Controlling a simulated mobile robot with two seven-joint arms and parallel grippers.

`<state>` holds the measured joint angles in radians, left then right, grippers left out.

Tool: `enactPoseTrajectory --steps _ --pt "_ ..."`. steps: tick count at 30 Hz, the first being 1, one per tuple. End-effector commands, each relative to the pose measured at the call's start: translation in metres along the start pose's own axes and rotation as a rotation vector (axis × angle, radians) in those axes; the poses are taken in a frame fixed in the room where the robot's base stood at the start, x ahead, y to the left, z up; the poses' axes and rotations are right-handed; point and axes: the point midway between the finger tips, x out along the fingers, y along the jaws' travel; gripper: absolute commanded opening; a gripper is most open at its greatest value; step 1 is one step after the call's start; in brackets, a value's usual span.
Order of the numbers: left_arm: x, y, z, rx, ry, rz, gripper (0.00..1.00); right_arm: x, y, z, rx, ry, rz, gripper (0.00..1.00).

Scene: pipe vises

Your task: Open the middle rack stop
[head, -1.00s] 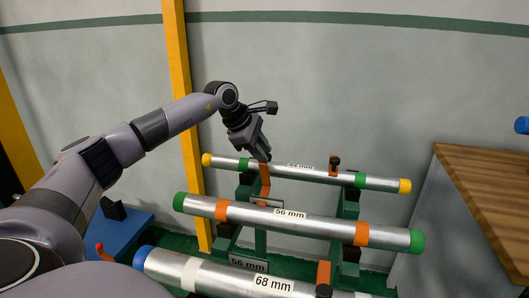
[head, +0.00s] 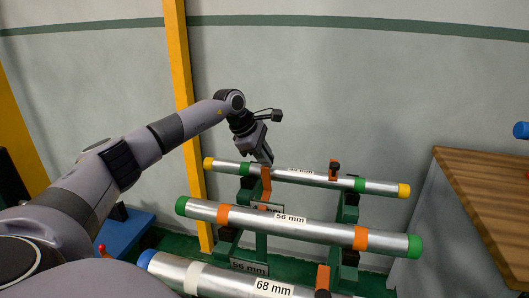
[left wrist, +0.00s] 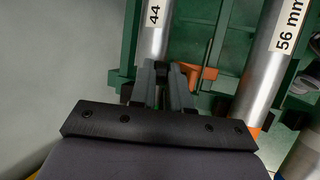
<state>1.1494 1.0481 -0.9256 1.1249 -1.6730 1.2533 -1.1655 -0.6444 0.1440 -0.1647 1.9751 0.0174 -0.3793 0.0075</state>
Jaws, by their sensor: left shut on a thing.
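My left gripper (head: 264,160) reaches down over the far rack's left side, at the top of an orange stop (head: 266,183). It is shut on the stop's upper end, which the fingers mostly hide. In the left wrist view, my left gripper (left wrist: 168,85) has its fingers close together, with the orange stop (left wrist: 205,76) just to their right. The stop stands upright, between the far 44 mm pipe (head: 300,176) and the 56 mm pipe (head: 255,215). My right gripper is not in view.
A third orange stop (head: 323,277) stands near the front 68 mm pipe (head: 225,280). Green rack posts (head: 348,208) hold the pipes. A yellow post (head: 183,100) rises behind my arm. A wooden bench (head: 490,190) is at right.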

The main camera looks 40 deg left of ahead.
Motion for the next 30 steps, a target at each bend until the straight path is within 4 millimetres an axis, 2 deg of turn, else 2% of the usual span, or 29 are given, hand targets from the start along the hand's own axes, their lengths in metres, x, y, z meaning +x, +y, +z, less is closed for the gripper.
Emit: enactPoseTrajectory --steps 4,12,25,26,30 --pt "0.002 0.008 -0.001 -0.017 0.000 -0.033 0.00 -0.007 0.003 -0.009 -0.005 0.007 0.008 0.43" --pt "0.017 0.018 -0.006 -0.018 -0.002 -0.042 0.00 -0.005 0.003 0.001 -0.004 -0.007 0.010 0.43" --pt "0.018 0.021 -0.008 -0.015 0.001 -0.038 0.00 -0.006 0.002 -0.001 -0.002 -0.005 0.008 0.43" --pt "0.018 0.021 -0.008 -0.015 0.001 -0.038 0.26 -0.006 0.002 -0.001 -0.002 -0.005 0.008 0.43" --pt "0.019 0.020 -0.008 -0.016 0.001 -0.040 0.28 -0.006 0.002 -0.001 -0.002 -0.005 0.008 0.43"
